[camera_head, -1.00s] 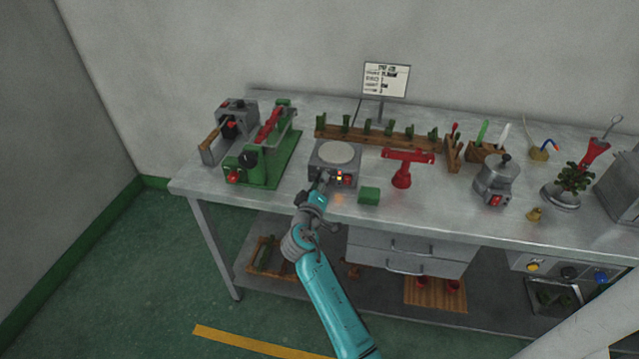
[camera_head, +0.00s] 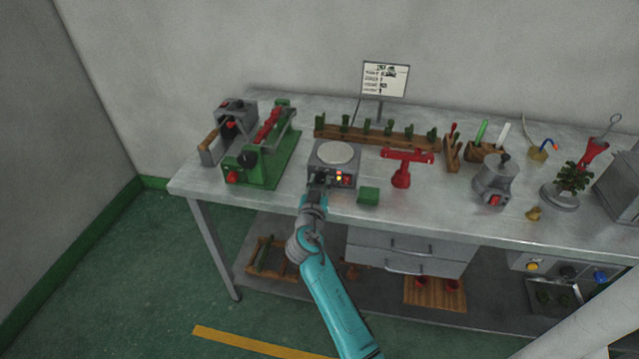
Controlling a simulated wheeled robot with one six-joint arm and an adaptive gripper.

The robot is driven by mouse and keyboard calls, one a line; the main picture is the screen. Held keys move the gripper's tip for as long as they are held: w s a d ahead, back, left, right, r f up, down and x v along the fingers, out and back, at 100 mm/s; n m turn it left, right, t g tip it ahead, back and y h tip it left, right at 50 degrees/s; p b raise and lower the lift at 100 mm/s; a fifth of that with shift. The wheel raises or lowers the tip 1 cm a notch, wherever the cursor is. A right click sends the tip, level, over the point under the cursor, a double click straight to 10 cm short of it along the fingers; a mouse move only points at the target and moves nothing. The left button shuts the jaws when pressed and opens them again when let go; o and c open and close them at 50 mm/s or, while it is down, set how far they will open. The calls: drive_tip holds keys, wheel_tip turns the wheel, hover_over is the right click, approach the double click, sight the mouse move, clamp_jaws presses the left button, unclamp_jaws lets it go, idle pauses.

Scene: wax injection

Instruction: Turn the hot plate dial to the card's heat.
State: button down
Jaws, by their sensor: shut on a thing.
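The hot plate (camera_head: 336,154) is a grey box with a pale round top, standing near the front edge of the bench. Its front panel shows small lit lamps (camera_head: 341,178), yellow and red. My gripper (camera_head: 320,179) is at the left part of that front panel, shut on the dial, which the gripper hides. The dial's setting cannot be seen. The card (camera_head: 385,79) stands upright on a stand at the back of the bench. Its lines of writing are too small to read.
A green clamp machine (camera_head: 262,160) stands left of the hot plate. A wooden rack (camera_head: 375,135) of green pieces runs behind. Open floor lies in front of the bench.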

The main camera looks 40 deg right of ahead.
drive_tip(key=shift+f+m, duration=0.15)
drive_tip(key=shift+m, duration=1.45)
drive_tip(key=c, duration=0.8)
unclamp_jaws()
drive_tip(key=v, duration=1.2)
